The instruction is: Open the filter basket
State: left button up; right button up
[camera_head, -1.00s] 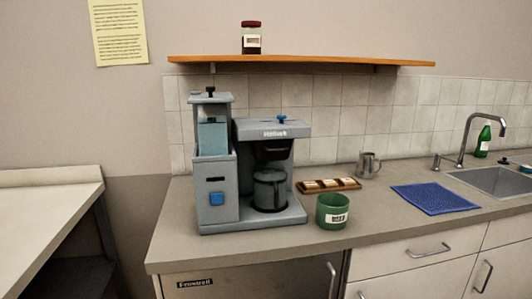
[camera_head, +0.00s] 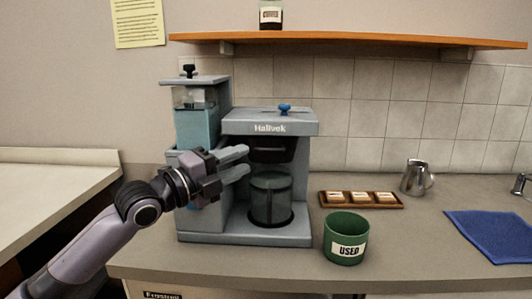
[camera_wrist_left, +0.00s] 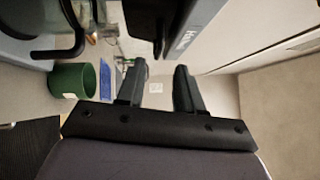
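The grey coffee machine (camera_head: 268,116) stands on the counter. Its dark filter basket (camera_head: 272,151) sits under the brewing head, above the glass carafe (camera_head: 271,199), and looks closed. In the left wrist view, a black part that looks like the basket (camera_wrist_left: 150,20) is at the top, beside the grey head (camera_wrist_left: 195,25). My left gripper (camera_head: 245,162) is in front of the machine, just left of the basket in the head view. Its two fingers are apart with nothing between them, also in the left wrist view (camera_wrist_left: 158,88). My right gripper is in neither view.
A green cup labelled USED (camera_head: 346,240) stands right of the machine's base. Behind it are a wooden tray (camera_head: 327,199) and a metal jug (camera_head: 415,178). A blue cloth (camera_head: 490,234) lies farther right. A shelf (camera_head: 350,40) runs above.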

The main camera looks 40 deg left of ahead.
aim_at(265, 151)
pick_arm(q)
jog(key=p+x, duration=0.2)
jog(key=x, duration=0.3)
jog(key=shift+w, duration=0.1)
jog(key=shift+w+d, duration=0.25)
jog(key=shift+w, duration=0.4)
grip_shut()
